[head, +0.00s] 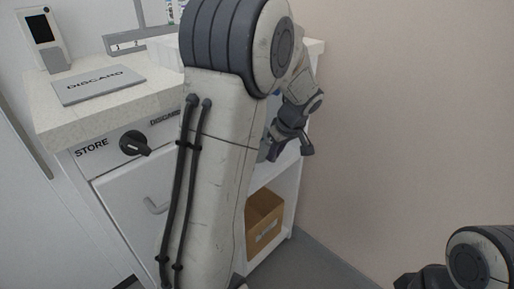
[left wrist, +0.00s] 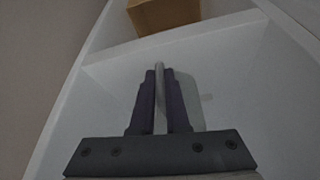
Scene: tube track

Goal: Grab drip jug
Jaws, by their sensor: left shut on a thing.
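My left gripper (head: 290,143) is at the open right side of the white cabinet, by its upper shelf space. In the left wrist view its two dark fingers (left wrist: 160,88) are shut on a thin, pale grey upright part, which I take to be the handle of the drip jug (left wrist: 159,68). A pale form beside the fingers may be the jug's body, but its outline is faint. In the head view a small bluish-grey piece shows beside the gripper; my left arm hides most of that spot. My right gripper is not seen; only part of my right arm shows at the lower right.
A cardboard box (head: 264,222) stands in the cabinet's lower compartment. The white shelf (left wrist: 195,40) edge lies close to the fingers. The beige wall (head: 410,110) is at right.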

